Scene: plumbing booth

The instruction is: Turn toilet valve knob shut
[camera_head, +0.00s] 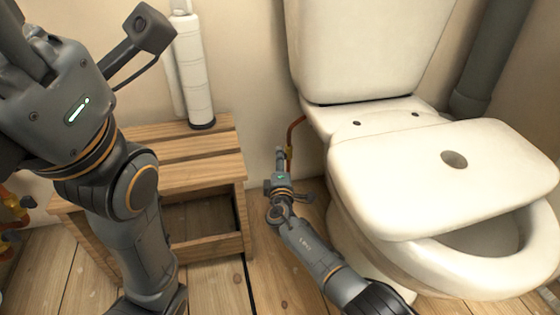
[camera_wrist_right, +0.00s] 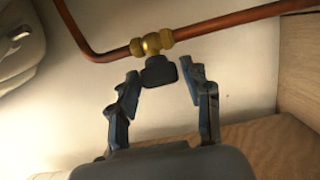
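The toilet valve is a brass fitting (camera_wrist_right: 152,43) on a copper pipe, with a small dark knob (camera_wrist_right: 159,72) facing my right wrist camera. In the head view, part of the brass valve (camera_head: 289,153) shows low on the wall beside the toilet; its knob is hidden there or too small to tell. My right gripper (camera_head: 280,156) is at the valve. In the wrist view, its fingers (camera_wrist_right: 160,79) are spread on either side of the knob, with their tips close to it; contact cannot be told.
The white toilet (camera_head: 365,50) stands to the right, its lid (camera_head: 400,180) askew over the bowl. A wooden step stool (camera_head: 185,180) is left of my right gripper. The copper pipe (camera_wrist_right: 225,22) runs along the wall.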

